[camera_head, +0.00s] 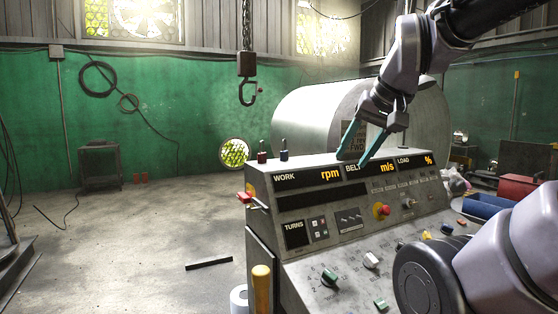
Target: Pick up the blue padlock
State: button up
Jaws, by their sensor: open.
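My gripper (353,160) has two teal fingers pointing down, apart and with nothing between them. It hangs over the top edge of the control console, by the BELT display.
The grey console (330,250) has knobs and a red stop button (382,210). A large metal drum (320,110) stands behind it. A hook (247,92) hangs at left. A blue bin (484,206) and red box (520,190) are at right. The floor at left is mostly open.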

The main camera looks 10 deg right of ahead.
aim_at(284, 155)
jog(key=j+z, duration=0.1)
jog(key=j, duration=0.3)
jog(key=k+j, duration=0.1)
jog(key=j, duration=0.35)
jog(key=k+j+z, duration=0.15)
jog(key=j, duration=0.25)
jog(key=i+j+z, duration=0.1)
jog(key=j, duration=0.2)
jog(key=i+j+z, duration=0.1)
jog(key=j, duration=0.2)
jog(key=i+j, duration=0.15)
jog(key=j, duration=0.15)
jog(key=i+j+z, duration=0.15)
jog(key=j, duration=0.2)
jog(key=i+j+z, duration=0.15)
jog(key=i+j, duration=0.15)
jog(key=i+j+z, duration=0.1)
jog(key=i+j, duration=0.2)
jog(key=i+j+z, duration=0.15)
jog(key=i+j, duration=0.15)
jog(key=j, duration=0.2)
jog(key=i+j+z, duration=0.1)
jog(key=i+j, duration=0.15)
jog(key=j, duration=0.2)
jog(key=i+j, duration=0.2)
jog(key=i, duration=0.15)
jog(key=z, duration=0.05)
